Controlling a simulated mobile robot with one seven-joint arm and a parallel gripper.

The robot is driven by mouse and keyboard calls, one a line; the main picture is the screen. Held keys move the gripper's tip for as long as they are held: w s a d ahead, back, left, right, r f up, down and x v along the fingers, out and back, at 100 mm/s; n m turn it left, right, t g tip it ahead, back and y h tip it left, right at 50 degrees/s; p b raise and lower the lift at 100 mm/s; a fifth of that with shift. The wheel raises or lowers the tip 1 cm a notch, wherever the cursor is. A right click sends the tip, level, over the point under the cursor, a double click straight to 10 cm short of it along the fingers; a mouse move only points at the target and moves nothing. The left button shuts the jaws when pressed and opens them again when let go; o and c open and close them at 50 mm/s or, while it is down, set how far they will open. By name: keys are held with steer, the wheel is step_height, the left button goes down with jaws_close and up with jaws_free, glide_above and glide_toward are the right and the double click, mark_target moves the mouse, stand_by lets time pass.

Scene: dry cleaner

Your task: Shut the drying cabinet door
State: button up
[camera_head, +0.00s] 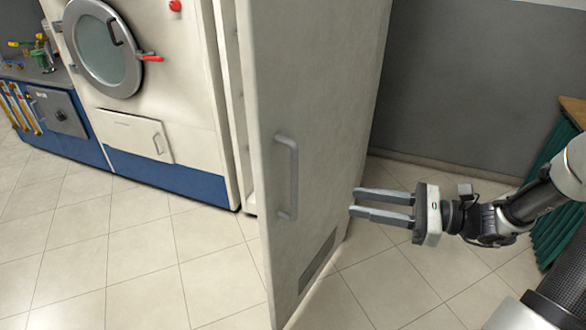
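The drying cabinet door (325,110) is a tall off-white panel that stands open. Its outer face is turned to the right, towards my arm. A grey vertical bar handle (290,178) sits near its near-left edge, and a dark vent (318,262) is low on the face. A narrow strip of the cabinet (232,100) shows left of the door; the door hides the rest. My gripper (353,201) is to the right of the door, with its two fingers apart, empty and pointing left at it. The fingertips overlap the door's right border in the picture; I cannot tell whether they touch.
A white and blue machine (185,90) with a round glass door (102,47) stands at the left. A blue counter (58,110) with tools is at far left. A dark grey wall (465,90) and a green-sided piece (553,215) are at the right. The tiled floor (130,255) is clear.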

steer(key=m+t, duration=0.1)
steer(key=b, duration=0.2)
glide_toward(294, 181)
steer(key=x, duration=1)
steer(key=shift+w+f, duration=0.35)
steer(key=shift+w, duration=0.1)
steer(key=shift+c, duration=0.5)
jaws_close()
